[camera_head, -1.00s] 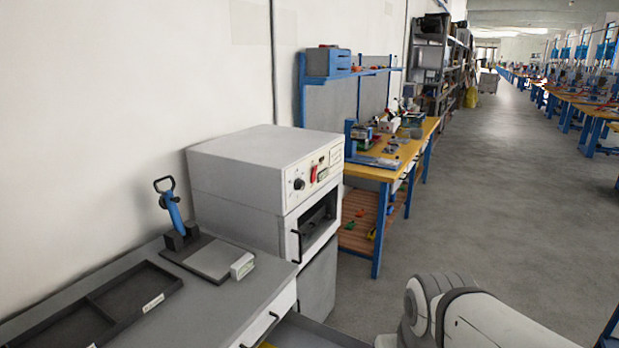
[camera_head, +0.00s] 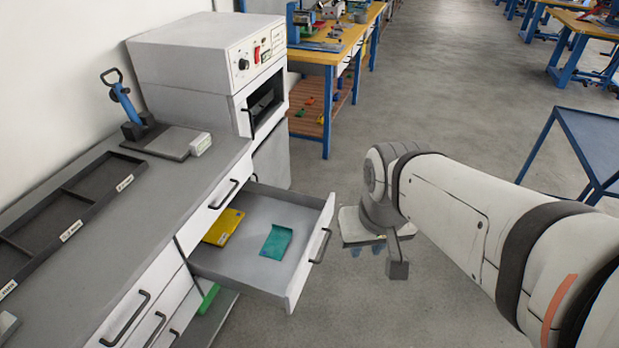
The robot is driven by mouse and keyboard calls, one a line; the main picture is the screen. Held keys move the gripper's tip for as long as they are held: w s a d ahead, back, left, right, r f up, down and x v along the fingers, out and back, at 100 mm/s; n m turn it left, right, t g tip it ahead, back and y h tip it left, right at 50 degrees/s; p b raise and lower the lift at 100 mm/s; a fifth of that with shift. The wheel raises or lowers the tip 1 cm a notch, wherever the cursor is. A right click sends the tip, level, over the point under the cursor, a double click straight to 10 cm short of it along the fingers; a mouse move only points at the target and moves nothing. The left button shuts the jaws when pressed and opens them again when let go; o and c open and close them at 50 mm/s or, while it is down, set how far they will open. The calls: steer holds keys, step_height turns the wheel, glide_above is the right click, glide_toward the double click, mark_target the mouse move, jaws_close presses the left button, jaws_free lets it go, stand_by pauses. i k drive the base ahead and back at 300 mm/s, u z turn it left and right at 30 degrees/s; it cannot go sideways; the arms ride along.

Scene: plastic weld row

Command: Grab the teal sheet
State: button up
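The teal sheet (camera_head: 276,242) lies flat in the right part of a pulled-out drawer (camera_head: 267,284). A yellow sheet (camera_head: 223,227) lies to its left in the same drawer. My gripper (camera_head: 366,251) hangs at the end of my arm to the right of the drawer, outside it and apart from the teal sheet. The fingers are small and partly hidden by the gripper's own body.
The drawer front with its black handle (camera_head: 320,246) stands between my gripper and the sheet. A grey worktop (camera_head: 150,228) carries a tray (camera_head: 68,208) and a blue-handled press (camera_head: 124,104). A white oven (camera_head: 205,62) stands behind. A blue-framed table (camera_head: 597,140) is at right.

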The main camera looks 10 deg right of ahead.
mark_target(276, 244)
steer(key=i, duration=0.95)
steer(key=u, duration=0.95)
